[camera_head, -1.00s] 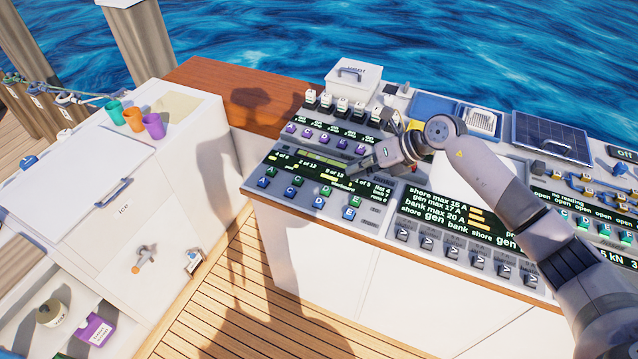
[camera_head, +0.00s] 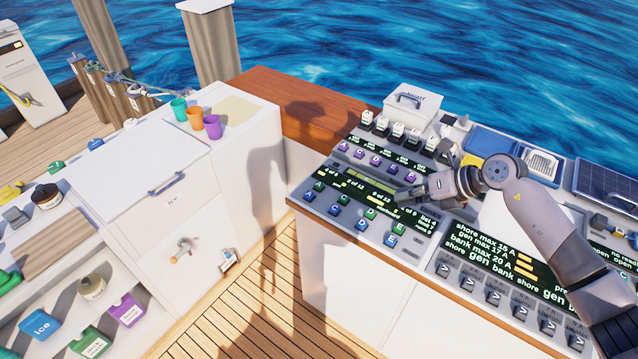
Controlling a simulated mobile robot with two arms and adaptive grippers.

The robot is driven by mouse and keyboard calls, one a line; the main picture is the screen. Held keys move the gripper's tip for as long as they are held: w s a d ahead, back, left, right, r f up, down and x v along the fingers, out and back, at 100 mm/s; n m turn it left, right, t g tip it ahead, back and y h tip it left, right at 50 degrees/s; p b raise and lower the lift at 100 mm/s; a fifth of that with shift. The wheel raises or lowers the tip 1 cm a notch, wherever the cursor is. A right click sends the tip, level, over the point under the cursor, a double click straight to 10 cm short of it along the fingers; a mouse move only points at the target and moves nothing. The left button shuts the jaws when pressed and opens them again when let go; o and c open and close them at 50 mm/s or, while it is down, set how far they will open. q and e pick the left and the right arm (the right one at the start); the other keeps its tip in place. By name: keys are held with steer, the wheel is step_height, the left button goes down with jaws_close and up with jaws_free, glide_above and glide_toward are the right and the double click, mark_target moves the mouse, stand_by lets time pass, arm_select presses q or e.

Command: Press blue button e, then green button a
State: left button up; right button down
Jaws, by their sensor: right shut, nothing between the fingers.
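The blue button E (camera_head: 390,240) is at the right end of the blue row, near the front edge of the console's left panel. The green button A (camera_head: 318,186) is at the left end of the green row, just behind its blue partner A (camera_head: 308,197). My right gripper (camera_head: 401,194) is shut and empty. It points left over the dark display strip, behind the E buttons in the picture, and appears apart from both task buttons. The green button E (camera_head: 398,228) lies between it and blue E. Both task buttons are uncovered. My left gripper is not in view.
A purple button row (camera_head: 378,160) and several black-and-white switches (camera_head: 398,130) lie behind the display. A white lidded box (camera_head: 412,102) stands at the back. Dark V buttons (camera_head: 493,296) line the front right. Cups (camera_head: 196,118) stand on the left cabinet.

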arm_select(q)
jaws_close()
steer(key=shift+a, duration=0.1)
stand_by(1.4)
